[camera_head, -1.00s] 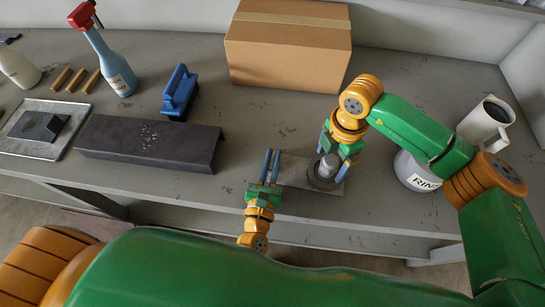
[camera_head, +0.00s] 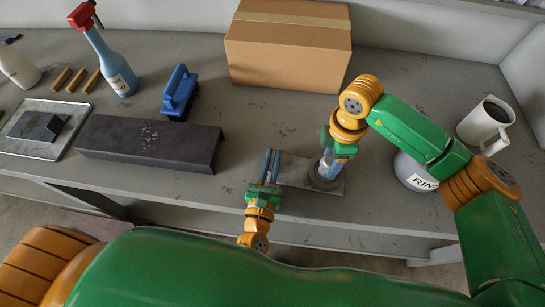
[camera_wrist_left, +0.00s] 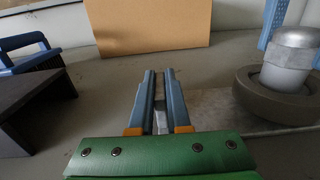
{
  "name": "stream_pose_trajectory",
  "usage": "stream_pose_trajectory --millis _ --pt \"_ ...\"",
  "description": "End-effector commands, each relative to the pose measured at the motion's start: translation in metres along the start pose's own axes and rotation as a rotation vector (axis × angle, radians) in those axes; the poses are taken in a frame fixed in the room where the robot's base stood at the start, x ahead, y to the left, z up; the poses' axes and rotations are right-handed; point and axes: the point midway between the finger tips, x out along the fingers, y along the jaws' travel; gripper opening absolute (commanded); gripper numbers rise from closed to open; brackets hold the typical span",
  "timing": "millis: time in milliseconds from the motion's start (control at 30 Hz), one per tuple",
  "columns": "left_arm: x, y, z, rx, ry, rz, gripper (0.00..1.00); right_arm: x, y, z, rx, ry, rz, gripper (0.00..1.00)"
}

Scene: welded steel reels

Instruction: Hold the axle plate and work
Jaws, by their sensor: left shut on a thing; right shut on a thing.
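The flat grey axle plate (camera_head: 296,171) lies near the front edge of the bench. A silver, dome-topped post (camera_wrist_left: 294,52) rises from a thick dark ring (camera_wrist_left: 262,98) at the plate's right end. My left gripper (camera_head: 270,156) is at the plate's left end, its blue fingers close together and shut on it; the grip itself is mostly hidden. In the left wrist view the fingers (camera_wrist_left: 159,78) show a thin pale strip between them. My right gripper (camera_head: 328,160) comes down over the post and is shut on it, hiding most of it in the head view.
A dark channel block (camera_head: 150,141), a blue-handled brush (camera_head: 180,92) and a spray bottle (camera_head: 112,65) stand to the left. A cardboard box (camera_head: 288,50) is behind. A grey container marked RIN (camera_head: 413,173) and a white mug (camera_head: 484,124) are at right.

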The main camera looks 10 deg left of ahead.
Motion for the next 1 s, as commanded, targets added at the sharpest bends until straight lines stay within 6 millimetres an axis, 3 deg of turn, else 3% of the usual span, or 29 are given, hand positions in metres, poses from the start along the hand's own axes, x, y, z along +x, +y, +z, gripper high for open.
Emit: stream_pose_trajectory --millis 33,100,133,433,800,1000 --pt "0.000 0.000 0.000 0.000 0.000 0.000 0.00 0.000 0.000 0.000 0.024 -0.001 0.000 0.68" --pt "0.000 0.000 0.000 0.000 0.000 0.000 0.00 0.000 0.000 0.000 0.018 -0.001 0.000 0.87" --pt "0.000 0.000 0.000 0.000 0.000 0.000 0.00 0.000 0.000 0.000 0.018 -0.001 0.000 0.90" --pt "0.000 0.000 0.000 0.000 0.000 0.000 0.00 -0.003 0.000 0.000 0.015 0.000 0.001 0.90" --pt "0.000 0.000 0.000 0.000 0.000 0.000 0.00 -0.054 0.001 0.000 0.014 -0.001 0.003 0.90" --pt "0.000 0.000 0.000 0.000 0.000 0.000 0.00 -0.070 0.000 0.000 0.014 0.000 0.001 0.90"
